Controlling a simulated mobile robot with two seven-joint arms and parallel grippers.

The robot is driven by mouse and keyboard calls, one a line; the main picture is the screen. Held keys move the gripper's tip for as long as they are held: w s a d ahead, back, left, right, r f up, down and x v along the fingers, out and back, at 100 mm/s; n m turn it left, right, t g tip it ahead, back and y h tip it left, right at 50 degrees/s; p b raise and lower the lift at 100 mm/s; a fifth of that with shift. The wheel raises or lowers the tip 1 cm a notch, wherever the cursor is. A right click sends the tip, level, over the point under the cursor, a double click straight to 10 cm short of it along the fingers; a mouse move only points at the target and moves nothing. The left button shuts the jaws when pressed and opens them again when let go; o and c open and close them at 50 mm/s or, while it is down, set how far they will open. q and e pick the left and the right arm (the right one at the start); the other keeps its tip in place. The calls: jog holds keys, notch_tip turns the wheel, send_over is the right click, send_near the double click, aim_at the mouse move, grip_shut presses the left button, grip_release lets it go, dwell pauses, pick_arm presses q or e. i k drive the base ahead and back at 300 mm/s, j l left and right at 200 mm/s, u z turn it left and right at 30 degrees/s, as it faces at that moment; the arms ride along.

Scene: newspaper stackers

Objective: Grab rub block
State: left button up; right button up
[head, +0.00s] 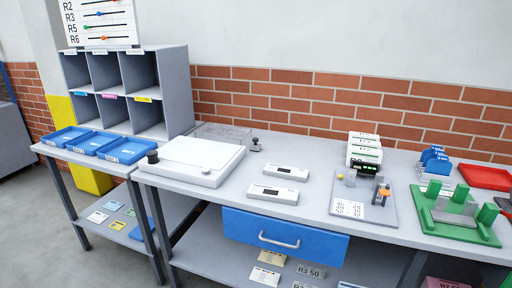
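Neither of my grippers is in view. I cannot tell for sure which thing is the rub block. A small dark grey block-like piece with an orange part (381,191) stands on a grey board (376,213) at the right of the worktable. A small piece with a dark knob (255,145) stands behind the white flat-topped unit. Both are too small to make out well.
The grey worktable (225,204) bears a white unit (195,157), two white devices (272,193), a green fixture (455,218) and a red tray (486,177). A blue drawer (284,238) hangs below. Blue trays (127,150) stand left. The table's front middle has free room.

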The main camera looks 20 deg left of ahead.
aim_at(254, 146)
jog(key=i+j+u, duration=0.1)
jog(key=u, duration=0.25)
jog(key=i+j+u, duration=0.1)
jog(key=j+u, duration=0.25)
jog(key=i+j+u, duration=0.1)
jog(key=u, duration=0.25)
